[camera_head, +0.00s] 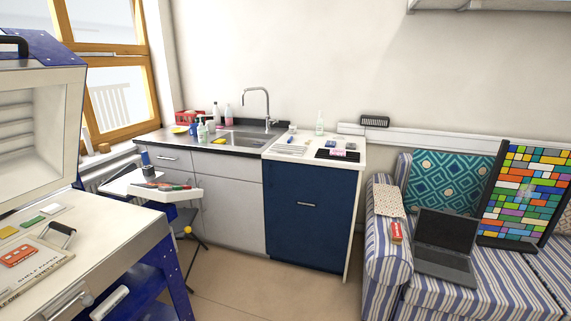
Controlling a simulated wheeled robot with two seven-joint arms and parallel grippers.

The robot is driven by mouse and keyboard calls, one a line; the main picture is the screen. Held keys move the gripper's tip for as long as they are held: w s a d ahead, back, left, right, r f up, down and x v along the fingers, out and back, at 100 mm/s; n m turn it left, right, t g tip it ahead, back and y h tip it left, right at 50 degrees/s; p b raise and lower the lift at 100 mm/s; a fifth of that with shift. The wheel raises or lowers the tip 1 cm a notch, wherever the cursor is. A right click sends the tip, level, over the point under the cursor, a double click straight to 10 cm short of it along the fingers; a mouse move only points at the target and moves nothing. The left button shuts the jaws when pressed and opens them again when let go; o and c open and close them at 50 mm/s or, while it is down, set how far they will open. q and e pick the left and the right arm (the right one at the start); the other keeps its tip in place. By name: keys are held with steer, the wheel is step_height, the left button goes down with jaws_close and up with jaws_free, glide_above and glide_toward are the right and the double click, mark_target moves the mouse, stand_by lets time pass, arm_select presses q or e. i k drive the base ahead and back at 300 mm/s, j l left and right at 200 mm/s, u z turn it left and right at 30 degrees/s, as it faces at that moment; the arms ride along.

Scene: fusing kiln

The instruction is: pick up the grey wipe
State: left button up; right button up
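I cannot clearly pick out the grey wipe. A flat pale grey thing (290,149) lies on the white counter top, right of the sink, but it is too small to tell if it is a wipe. A small blue-grey thing (351,146) lies further right on the same counter top, also too small to name. Neither of my grippers is in view.
A blue kiln (35,115) and its work table (112,235) with small colored pieces and shelf paper stand at the left. A sink (240,139) with bottles is at the back. A striped sofa (385,262) with a laptop (445,240) fills the right. Floor (260,292) between is free.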

mark_target(349, 145)
steer(key=i+j+z, duration=0.1)
steer(key=i+z, duration=0.3)
steer(key=i, duration=0.15)
steer(key=i+j+z, duration=0.3)
steer(key=i+z, duration=0.15)
steer(key=i+j+z, duration=0.4)
steer(key=i+j, duration=0.05)
steer(key=i, duration=0.05)
